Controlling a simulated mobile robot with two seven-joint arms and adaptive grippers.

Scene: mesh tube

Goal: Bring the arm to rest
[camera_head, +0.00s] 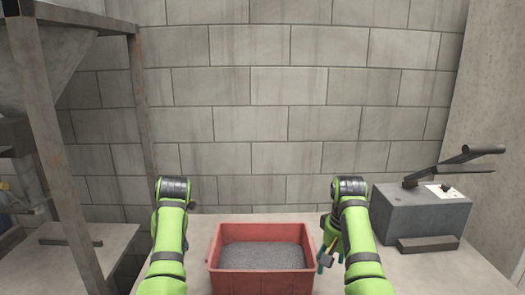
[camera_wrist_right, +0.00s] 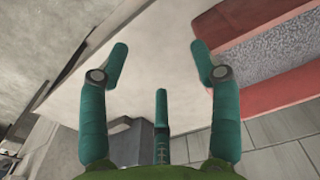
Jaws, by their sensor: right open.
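My right arm (camera_head: 357,235) comes up from the bottom of the head view, bent at the wrist over the table. My right gripper (camera_head: 329,263) hangs beside the right wall of the red bin, partly hidden by the arm. In the right wrist view the right gripper (camera_wrist_right: 159,66) has its teal fingers spread apart, with nothing between them. My left arm (camera_head: 169,240) stands on the other side of the bin; its gripper is hidden.
A red bin (camera_head: 262,285) of dark grey granules (camera_head: 262,256) stands on the table (camera_head: 445,277) between my arms; its wall also shows in the right wrist view (camera_wrist_right: 285,92). A grey lever machine (camera_head: 420,217) stands right. A metal frame (camera_head: 62,150) stands left. A block wall (camera_head: 285,120) is behind.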

